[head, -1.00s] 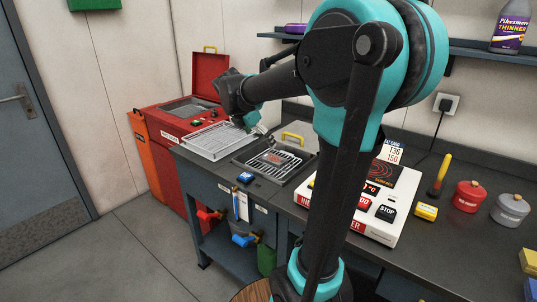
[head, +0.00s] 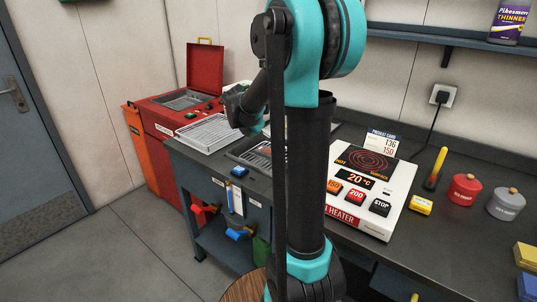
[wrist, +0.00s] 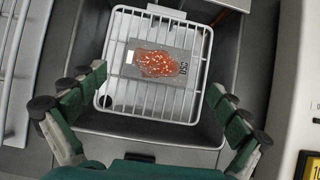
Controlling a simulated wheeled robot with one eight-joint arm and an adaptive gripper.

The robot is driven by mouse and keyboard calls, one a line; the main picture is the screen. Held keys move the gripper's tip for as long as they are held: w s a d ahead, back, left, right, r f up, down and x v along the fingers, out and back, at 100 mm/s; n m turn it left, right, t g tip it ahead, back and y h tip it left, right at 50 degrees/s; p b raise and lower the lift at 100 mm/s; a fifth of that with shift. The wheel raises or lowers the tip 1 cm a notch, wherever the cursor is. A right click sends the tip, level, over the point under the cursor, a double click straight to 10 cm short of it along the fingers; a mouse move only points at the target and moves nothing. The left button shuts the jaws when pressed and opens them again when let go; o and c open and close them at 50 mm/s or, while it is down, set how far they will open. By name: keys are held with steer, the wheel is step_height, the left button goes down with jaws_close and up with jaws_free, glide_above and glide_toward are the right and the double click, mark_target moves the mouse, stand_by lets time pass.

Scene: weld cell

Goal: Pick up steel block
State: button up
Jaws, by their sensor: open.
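The steel block (wrist: 183,69) shows in the wrist view as a grey rectangular plate with an orange-red speckled patch and dark lettering at its right end. It lies on a white wire rack (wrist: 119,62) inside a grey tray (wrist: 90,117). My gripper (wrist: 158,90) is open and empty, with its green-padded fingers on either side of the tray's near part. The block is ahead of the fingertips, roughly centred between them, and nothing touches it.
A white induction heater (head: 398,212) reading 20 °C stands right of the tray. A wire-topped tray (head: 207,134) and an open red machine (head: 175,105) are to the left. Red (head: 465,190) and grey (head: 506,204) canisters and a yellow block (head: 421,205) stand on the bench at right.

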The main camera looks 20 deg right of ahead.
mark_target(268, 151)
steer(key=shift+a+x, duration=0.15)
steer(key=shift+x, duration=1.15)
steer(key=shift+a+x, duration=0.15)
steer(key=shift+x, duration=1.2)
steer(key=shift+f, duration=0.15)
steer(key=shift+c, duration=0.5)
steer(key=c, duration=1.6)
